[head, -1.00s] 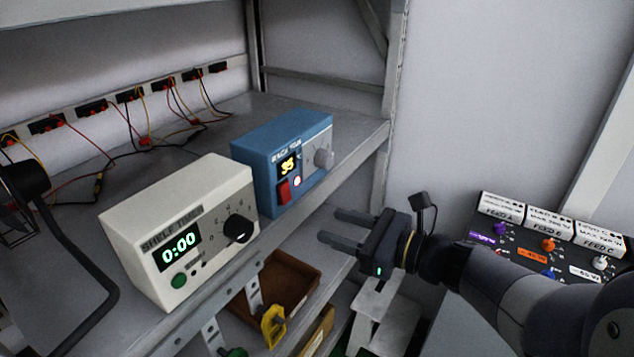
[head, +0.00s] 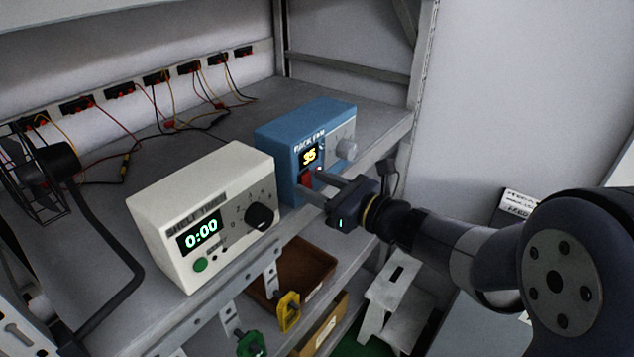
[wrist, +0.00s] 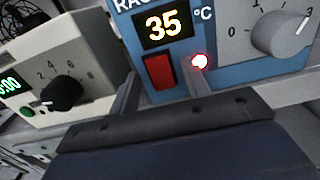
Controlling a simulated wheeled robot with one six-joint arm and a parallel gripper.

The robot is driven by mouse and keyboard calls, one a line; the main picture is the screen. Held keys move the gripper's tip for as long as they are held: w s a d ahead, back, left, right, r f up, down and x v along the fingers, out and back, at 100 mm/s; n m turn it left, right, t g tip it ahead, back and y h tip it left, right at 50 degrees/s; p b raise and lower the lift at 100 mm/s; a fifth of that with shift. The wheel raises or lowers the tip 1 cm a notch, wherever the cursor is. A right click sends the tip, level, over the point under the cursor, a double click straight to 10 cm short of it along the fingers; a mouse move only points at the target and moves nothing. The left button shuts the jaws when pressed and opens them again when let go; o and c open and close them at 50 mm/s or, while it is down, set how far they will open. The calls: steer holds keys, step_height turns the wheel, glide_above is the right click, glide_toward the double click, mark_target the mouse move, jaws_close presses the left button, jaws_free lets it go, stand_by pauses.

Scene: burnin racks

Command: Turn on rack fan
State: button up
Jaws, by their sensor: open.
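The rack fan unit (head: 290,130) is a blue box on the shelf, with a display reading 35 °C. The wrist view shows its red rocker switch (wrist: 159,72), a lit red lamp (wrist: 199,61) beside it and a grey knob (wrist: 282,33) at the right. My gripper (head: 318,186) is open and empty, its fingers pointing at the unit's front near the switch. In the wrist view the fingers (wrist: 166,95) reach toward the lower front, either side of the switch's lower end. I cannot tell whether they touch the panel.
A white shelf timer (head: 205,215) reading 0:00 stands left of the fan unit. A black desk fan (head: 50,165) is at the far left. Wires run along the back. A brown bin (head: 300,270) sits below, and a white step stool (head: 395,290) stands on the floor.

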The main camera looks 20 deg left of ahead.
steer(key=shift+a, duration=0.15)
steer(key=shift+c, duration=0.2)
steer(key=c, duration=0.9)
steer(key=f+b, duration=0.1)
steer(key=b, duration=0.2)
steer(key=shift+t+y+b, duration=0.3)
steer(key=shift+y+b, duration=0.05)
steer(key=shift+y, duration=0.05)
steer(key=shift+c, duration=0.2)
steer(key=shift+y+b, duration=0.3)
steer(key=shift+b, duration=0.7)
steer(key=b, duration=0.3)
steer(key=shift+f+t+y, duration=0.15)
steer(key=shift+t+y, duration=0.15)
steer(key=shift+y, duration=0.1)
steer(key=shift+r+y+b, duration=0.2)
steer(key=shift+y+b, duration=0.1)
steer(key=shift+b, duration=0.15)
